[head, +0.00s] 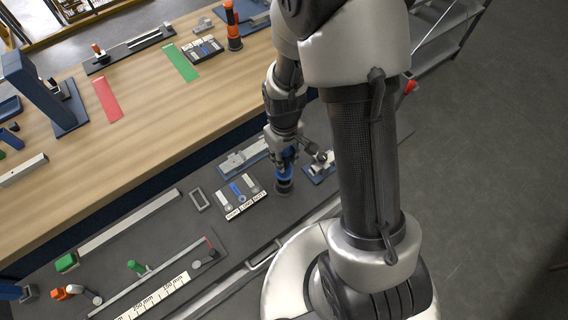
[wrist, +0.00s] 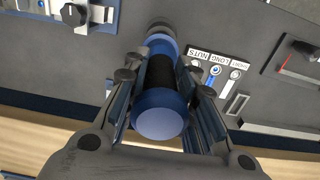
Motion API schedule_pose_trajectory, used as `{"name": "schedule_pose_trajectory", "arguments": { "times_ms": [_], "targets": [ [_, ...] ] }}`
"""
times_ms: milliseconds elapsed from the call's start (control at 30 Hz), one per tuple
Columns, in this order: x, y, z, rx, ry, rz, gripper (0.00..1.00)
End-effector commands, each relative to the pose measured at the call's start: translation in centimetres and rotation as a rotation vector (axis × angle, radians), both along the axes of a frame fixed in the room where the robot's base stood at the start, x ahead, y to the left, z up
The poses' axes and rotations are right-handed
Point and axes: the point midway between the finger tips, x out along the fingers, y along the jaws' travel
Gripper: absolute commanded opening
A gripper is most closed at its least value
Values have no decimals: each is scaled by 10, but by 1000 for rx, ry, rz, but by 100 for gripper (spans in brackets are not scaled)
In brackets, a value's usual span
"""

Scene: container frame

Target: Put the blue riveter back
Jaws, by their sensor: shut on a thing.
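The blue riveter (wrist: 160,112), a blue cylinder with a black middle band, is between the fingers of my gripper (head: 285,156). My gripper is shut on it. In the head view the riveter (head: 288,167) stands roughly upright below the fingers, partly hidden by them. A dark round holder (head: 283,187) on the grey bench surface is directly beneath it. In the wrist view the riveter's far end lines up with this round holder (wrist: 162,27). I cannot tell whether the riveter is fully seated in it.
A labelled nut tray (head: 246,212) lies just left of the holder. A small blue-based fixture (head: 321,168) stands close on the right. An orange tool (head: 232,22) stands on the wooden table (head: 150,115). A ruler fixture (head: 165,290) lies at front left.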

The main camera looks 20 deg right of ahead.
Motion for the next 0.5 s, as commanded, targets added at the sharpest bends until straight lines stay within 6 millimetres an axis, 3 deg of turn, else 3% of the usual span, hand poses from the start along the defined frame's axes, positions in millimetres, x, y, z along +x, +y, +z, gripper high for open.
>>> {"name": "schedule_pose_trajectory", "arguments": {
  "times_ms": [300,500],
  "targets": [
    [-1,0,-37,0,2,0,4],
    [1,0,-37,0,-2,0,4]
  ]
}}
